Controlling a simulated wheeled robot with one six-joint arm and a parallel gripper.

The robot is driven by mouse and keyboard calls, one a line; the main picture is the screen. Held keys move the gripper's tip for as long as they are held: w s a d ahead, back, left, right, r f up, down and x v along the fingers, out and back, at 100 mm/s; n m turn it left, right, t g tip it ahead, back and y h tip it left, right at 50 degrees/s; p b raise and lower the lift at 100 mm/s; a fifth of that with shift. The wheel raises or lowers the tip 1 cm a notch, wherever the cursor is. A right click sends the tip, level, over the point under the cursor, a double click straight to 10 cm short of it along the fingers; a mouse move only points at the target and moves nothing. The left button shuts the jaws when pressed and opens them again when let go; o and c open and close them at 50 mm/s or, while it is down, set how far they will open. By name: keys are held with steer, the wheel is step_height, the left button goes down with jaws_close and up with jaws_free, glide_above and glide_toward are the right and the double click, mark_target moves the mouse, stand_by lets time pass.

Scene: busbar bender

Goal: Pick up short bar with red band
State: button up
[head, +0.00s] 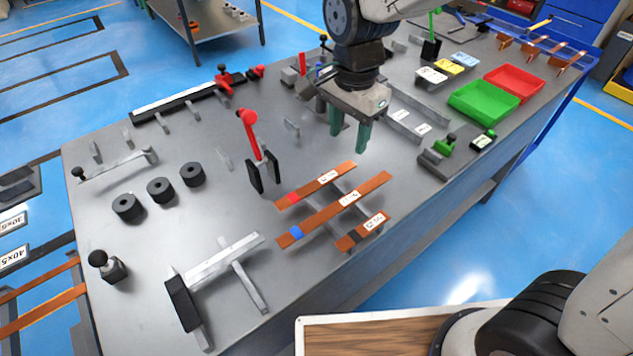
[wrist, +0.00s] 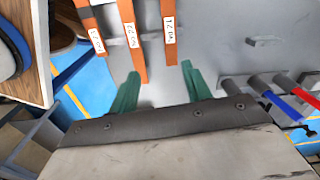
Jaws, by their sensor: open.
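The short copper bar with the red band (head: 310,187) lies on grey supports on the bench, its red band at the left end and a white label near its middle. Beside it lie a longer copper bar with a blue band (head: 320,216) and a short one with a black band (head: 346,241). My gripper (head: 349,137) is open and empty, above the bench behind the bars. In the wrist view my green fingers (wrist: 160,76) point toward the bars; the rightmost labelled bar (wrist: 168,50) appears to be the red-banded one, its band out of frame.
A red-handled clamp (head: 250,130) stands upright left of the bars. Black rollers (head: 161,190) and a grey T-shaped fixture (head: 225,256) lie further left. A green bin (head: 484,103) and a red bin (head: 514,82) sit at the right. The bench's front edge runs close to the black-banded bar.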

mark_target(329, 177)
steer(key=shift+m, duration=0.6)
steer(key=a+f, duration=0.1)
steer(key=w+a+f, duration=0.1)
steer(key=a+f, duration=0.1)
steer(key=shift+a, duration=0.1)
steer(key=f, duration=0.7)
steer(key=shift+s+f, duration=0.15)
steer(key=shift+s, duration=0.05)
jaws_close()
